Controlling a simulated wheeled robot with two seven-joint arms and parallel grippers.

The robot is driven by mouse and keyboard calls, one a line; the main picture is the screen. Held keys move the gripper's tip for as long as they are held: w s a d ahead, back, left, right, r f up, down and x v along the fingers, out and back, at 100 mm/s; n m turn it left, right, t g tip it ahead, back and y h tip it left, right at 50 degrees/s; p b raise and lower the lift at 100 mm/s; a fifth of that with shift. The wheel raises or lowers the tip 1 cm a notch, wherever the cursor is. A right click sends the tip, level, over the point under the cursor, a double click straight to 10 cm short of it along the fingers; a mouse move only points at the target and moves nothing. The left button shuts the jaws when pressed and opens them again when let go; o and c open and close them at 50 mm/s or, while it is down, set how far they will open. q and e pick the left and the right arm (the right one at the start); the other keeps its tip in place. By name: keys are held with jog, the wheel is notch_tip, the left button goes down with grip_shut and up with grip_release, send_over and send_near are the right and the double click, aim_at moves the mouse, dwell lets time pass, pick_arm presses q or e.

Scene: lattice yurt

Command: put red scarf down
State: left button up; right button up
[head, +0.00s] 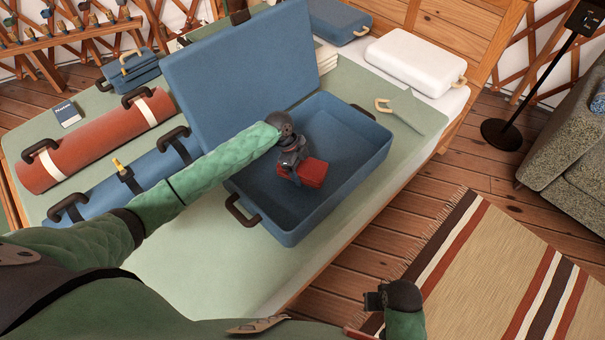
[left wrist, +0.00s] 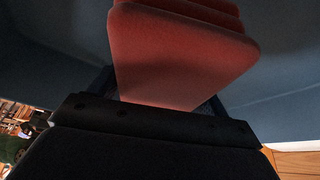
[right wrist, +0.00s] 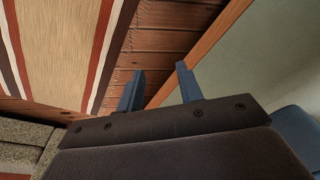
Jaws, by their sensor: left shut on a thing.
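The folded red scarf (head: 314,173) is inside the open blue suitcase (head: 283,226), toward its left half. My left gripper (head: 292,176) reaches down into the suitcase and is shut on the scarf's near-left side. In the left wrist view the scarf (left wrist: 180,55) fills the space in front of the jaws, its folded layers showing. Whether the scarf touches the suitcase floor I cannot tell. My right gripper (right wrist: 160,88) is open and empty, away from the bed above the floor; its two fingers stand apart.
The suitcase's raised lid (head: 240,75) stands behind it on the bed (head: 200,265). A red roll (head: 95,140) and a blue roll (head: 125,180) lie at left. A white case (head: 415,62) is at the back right. A striped rug (head: 500,270) covers the floor at right.

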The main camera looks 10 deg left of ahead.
pick_arm(q)
jog(key=shift+f+p, duration=0.5)
jog(key=shift+f, duration=1.8)
pick_arm(e)
notch_tip(320, 180, down, 5)
jog(key=shift+r, duration=0.2)
jog(key=shift+r, duration=0.1)
pick_arm(q)
jog(key=o, duration=1.1)
jog(key=shift+f, duration=0.1)
pick_arm(e)
jog(key=shift+w+r, duration=0.1)
pick_arm(q)
jog(key=shift+a+r, duration=0.2)
jog(key=shift+r, duration=0.2)
jog(key=b+v, duration=0.2)
jog(key=v, duration=0.9)
jog(key=shift+r, duration=0.15)
pick_arm(e)
notch_tip(320, 180, up, 10)
jog(key=shift+s+f, duration=0.25)
jog(key=shift+s, duration=0.2)
